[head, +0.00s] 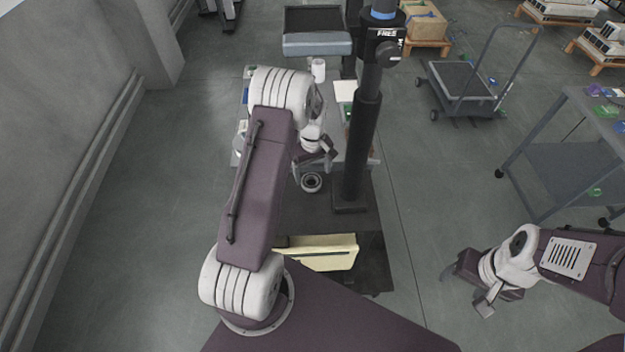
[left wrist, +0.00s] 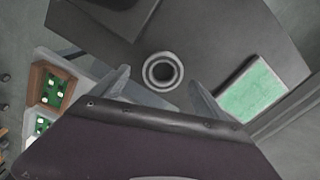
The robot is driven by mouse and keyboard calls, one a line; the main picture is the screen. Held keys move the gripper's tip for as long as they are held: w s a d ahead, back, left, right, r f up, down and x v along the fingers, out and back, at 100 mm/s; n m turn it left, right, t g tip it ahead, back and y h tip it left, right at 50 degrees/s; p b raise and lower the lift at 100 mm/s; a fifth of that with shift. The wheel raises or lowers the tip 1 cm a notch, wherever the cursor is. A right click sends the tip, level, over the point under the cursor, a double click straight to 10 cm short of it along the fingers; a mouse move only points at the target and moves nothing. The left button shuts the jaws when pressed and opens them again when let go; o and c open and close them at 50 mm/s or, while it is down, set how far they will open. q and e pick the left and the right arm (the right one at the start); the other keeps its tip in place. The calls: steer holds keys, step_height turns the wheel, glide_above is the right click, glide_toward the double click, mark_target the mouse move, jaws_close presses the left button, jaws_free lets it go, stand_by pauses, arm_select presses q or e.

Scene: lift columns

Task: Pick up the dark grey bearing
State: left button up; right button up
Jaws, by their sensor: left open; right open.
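The dark grey bearing (head: 312,182) is a small ring with a dark centre, lying on the dark table top. In the left wrist view the bearing (left wrist: 162,72) shows whole, just beyond and between the fingertips. My left gripper (head: 315,172) is above the table close to the bearing, open and empty; its two fingers also show in the left wrist view (left wrist: 159,80), one on each side of the ring. My right gripper (head: 466,287) is open and empty, away from the table at the lower right, over the floor.
A black post (head: 361,150) stands on the table just right of the bearing. A green board (left wrist: 252,90) and an orange-brown tray (left wrist: 50,87) with green parts lie on either side in the left wrist view. A pale yellow box (head: 318,252) sits below the table top.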

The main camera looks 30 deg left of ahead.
mark_target(311, 184)
arm_select(q)
steer(key=f, duration=0.3)
steer(key=shift+s+a, duration=0.1)
steer(key=shift+s, duration=0.3)
steer(key=shift+w, duration=0.15)
steer(key=shift+w+f, duration=0.1)
steer(key=c, duration=1.8)
arm_select(e)
steer(key=shift+s+r, duration=0.35)
steer(key=shift+r, duration=0.3)
